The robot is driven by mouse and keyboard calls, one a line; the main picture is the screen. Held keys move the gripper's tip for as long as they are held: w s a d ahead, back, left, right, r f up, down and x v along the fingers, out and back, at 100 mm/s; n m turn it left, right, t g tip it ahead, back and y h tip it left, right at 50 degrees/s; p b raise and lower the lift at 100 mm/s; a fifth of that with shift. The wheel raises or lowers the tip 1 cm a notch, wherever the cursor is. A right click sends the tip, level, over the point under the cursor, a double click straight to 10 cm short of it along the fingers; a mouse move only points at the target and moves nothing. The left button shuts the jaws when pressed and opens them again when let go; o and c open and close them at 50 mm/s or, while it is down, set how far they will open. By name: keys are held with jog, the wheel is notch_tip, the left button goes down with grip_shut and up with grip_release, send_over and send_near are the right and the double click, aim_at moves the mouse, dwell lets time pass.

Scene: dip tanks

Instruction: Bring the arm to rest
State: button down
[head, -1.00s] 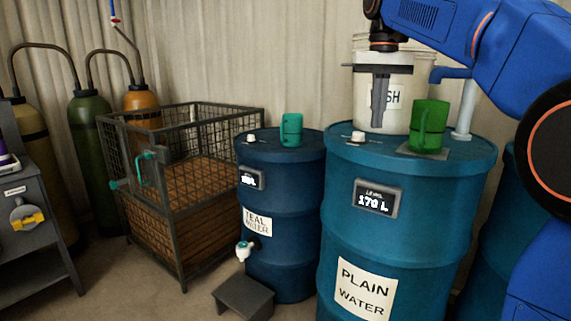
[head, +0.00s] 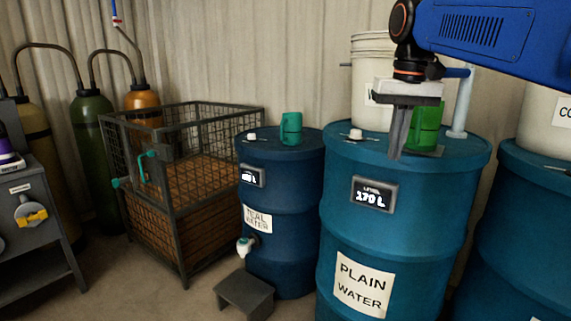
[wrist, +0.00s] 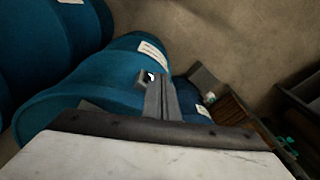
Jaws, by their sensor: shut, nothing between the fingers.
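My blue arm reaches in from the upper right of the head view. My gripper (head: 396,155) points down in front of the plain water drum (head: 340,235), with its fingers shut and empty. It partly covers a green mug (head: 430,125) on that drum's lid. In the wrist view, the shut fingers (wrist: 157,82) show over the plain water drum (wrist: 80,95), close to its level display in the picture. I cannot tell the exact gap between fingers and drum.
The teal water drum (head: 285,240) carries a teal mug (head: 291,128). A white bucket (head: 372,60) stands behind my gripper beside a pump pipe (head: 463,105). Another blue drum (head: 525,230) is at right. A wire cage (head: 190,190), a small step (head: 244,293) and gas cylinders (head: 92,150) are at left.

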jog(key=s+d+f+t, duration=0.1)
jog(key=s+d+f, duration=0.1)
jog(key=s+f, duration=0.9)
jog(key=s+d+f+t, duration=0.2)
jog(key=s+f, duration=1)
jog(key=f, duration=0.6)
jog(key=shift+d+f+n+t, duration=0.2)
jog(key=shift+f+n+t, duration=0.1)
jog(key=shift+f+n, duration=0.1)
